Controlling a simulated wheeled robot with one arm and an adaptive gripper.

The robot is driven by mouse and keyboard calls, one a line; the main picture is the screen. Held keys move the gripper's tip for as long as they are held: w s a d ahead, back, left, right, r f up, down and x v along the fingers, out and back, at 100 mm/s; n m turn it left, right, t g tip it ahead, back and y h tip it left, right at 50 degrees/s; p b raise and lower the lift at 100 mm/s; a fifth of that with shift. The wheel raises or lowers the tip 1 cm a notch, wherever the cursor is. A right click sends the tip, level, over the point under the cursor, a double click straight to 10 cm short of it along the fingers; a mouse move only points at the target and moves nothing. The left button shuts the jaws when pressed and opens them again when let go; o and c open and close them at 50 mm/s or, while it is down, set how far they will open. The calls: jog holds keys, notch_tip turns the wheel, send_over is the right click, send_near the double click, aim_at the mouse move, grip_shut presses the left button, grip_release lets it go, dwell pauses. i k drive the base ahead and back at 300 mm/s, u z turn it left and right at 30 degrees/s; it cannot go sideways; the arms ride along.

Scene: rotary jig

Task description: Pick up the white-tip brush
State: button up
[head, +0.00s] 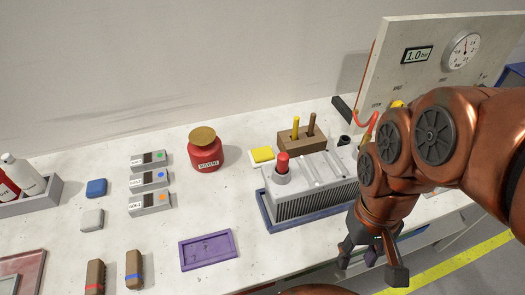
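A brown wooden block (288,142) stands at the back of the bench with a yellow stick (295,127) and a brown stick (312,124) upright in it. They may be brush handles; their lower ends are hidden in the block. I cannot make out a white tip on either, so I cannot tell which is the white-tip brush. My gripper (372,262) hangs at the front right, near the bench's front edge, pointing down. Its dark fingers are spread apart with nothing visible between them. It is well in front of and to the right of the block.
A finned grey housing (318,198) with a red-topped post (283,162) sits in a blue tray (270,219) between block and gripper. A red solvent jar (205,155) and yellow sponge (262,154) stand left. A gauge panel (425,35) rises behind my arm. The bench's left middle is partly clear.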

aim_at(313, 116)
jog(key=u, duration=3.05)
jog(key=k, duration=1.3)
jog(key=z, duration=0.7)
